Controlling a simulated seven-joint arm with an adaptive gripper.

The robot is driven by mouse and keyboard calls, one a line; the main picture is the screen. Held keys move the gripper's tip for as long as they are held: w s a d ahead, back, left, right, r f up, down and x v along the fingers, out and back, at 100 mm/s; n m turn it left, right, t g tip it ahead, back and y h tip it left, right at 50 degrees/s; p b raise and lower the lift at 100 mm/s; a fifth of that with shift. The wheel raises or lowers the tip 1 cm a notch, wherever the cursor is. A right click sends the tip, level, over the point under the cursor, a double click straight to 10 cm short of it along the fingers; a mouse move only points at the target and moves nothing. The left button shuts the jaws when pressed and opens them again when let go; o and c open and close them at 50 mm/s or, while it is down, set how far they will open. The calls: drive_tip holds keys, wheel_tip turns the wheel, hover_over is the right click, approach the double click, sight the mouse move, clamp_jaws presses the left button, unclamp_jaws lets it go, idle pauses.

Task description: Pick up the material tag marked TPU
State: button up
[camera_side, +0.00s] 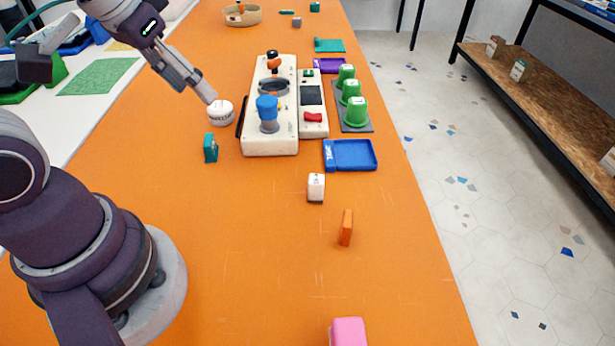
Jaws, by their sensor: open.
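My gripper (208,95) is at the upper left, open and empty, its fingers angled down just above and left of a round white piece (221,114) with dark marking. I cannot read TPU on any piece, so I cannot tell which is the tag. A pink block (348,332) is cut off by the bottom edge.
A white device (270,145) with a blue-topped knob stands right of my gripper. Beside it are green caps (355,112) on a dark base and a shallow blue tray (350,164). The orange table (260,250) is mostly clear toward the front.

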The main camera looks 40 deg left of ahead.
drive_tip(key=w+a+f+n+g, duration=0.2)
drive_tip(key=w+a+f+n, duration=0.1)
drive_tip(key=w+a+n, duration=0.15)
drive_tip(key=n+g, duration=0.2)
drive_tip(key=n, duration=0.2)
approach(208, 140)
drive_tip(key=shift+y, duration=0.5)
drive_tip(key=f, duration=0.7)
drive_tip(key=w+f, duration=0.1)
drive_tip(key=f, duration=0.2)
drive_tip(key=shift+a+f, duration=0.25)
drive_tip(key=shift+f, duration=0.05)
clamp_jaws()
